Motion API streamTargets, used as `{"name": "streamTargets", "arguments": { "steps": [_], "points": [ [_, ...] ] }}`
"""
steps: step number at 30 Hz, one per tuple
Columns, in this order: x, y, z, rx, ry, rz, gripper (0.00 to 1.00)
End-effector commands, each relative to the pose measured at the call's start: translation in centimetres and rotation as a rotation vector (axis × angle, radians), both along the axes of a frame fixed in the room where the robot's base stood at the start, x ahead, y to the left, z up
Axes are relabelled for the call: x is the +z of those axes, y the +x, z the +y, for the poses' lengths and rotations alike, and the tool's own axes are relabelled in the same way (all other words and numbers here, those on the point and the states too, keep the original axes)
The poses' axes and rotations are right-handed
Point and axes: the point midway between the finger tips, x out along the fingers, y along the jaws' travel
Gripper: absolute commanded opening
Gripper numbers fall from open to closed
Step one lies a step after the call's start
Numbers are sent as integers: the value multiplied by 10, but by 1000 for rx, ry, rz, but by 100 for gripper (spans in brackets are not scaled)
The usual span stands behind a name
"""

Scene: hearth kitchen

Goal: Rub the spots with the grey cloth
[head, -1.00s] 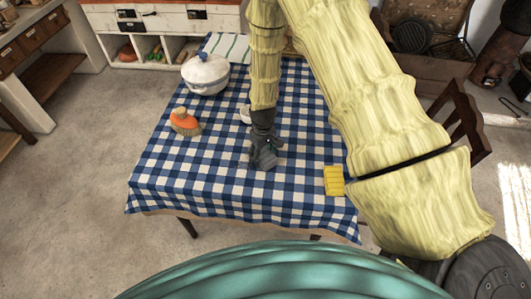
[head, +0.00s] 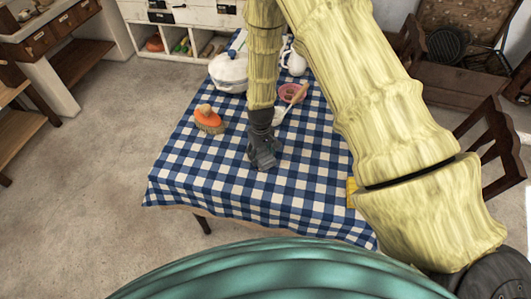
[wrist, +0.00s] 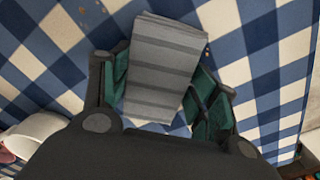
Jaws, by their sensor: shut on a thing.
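My gripper (head: 263,160) is low over the blue-and-white checked tablecloth (head: 190,180), near the middle of the table. In the wrist view its green-padded fingers (wrist: 160,90) are on either side of the folded grey striped cloth (wrist: 165,65), and they are shut on it. Whether the grey cloth touches the table I cannot tell. Small brown spots (wrist: 82,11) show on the tablecloth at the top of the wrist view, left of the grey cloth. I cannot make out spots in the head view.
A white lidded pot (head: 229,73) and a pink bowl (head: 291,93) are farther back. A yellow sponge (head: 351,194) is partly behind my arm at right. A dark chair (head: 492,140) stands right. The table's front left is clear.

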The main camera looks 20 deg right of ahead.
Motion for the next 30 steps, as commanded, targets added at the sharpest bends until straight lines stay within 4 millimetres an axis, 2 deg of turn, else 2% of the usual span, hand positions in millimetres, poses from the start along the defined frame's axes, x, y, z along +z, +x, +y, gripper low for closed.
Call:
{"name": "streamTargets", "arguments": {
  "steps": [7, 11, 30],
  "points": [
    [-3, 1, 13, -8, 0, 2, 30],
    [23, 2, 12, -10, -1, -2, 30],
    [76, 1, 11, -12, 0, 0, 30]
  ]
}}
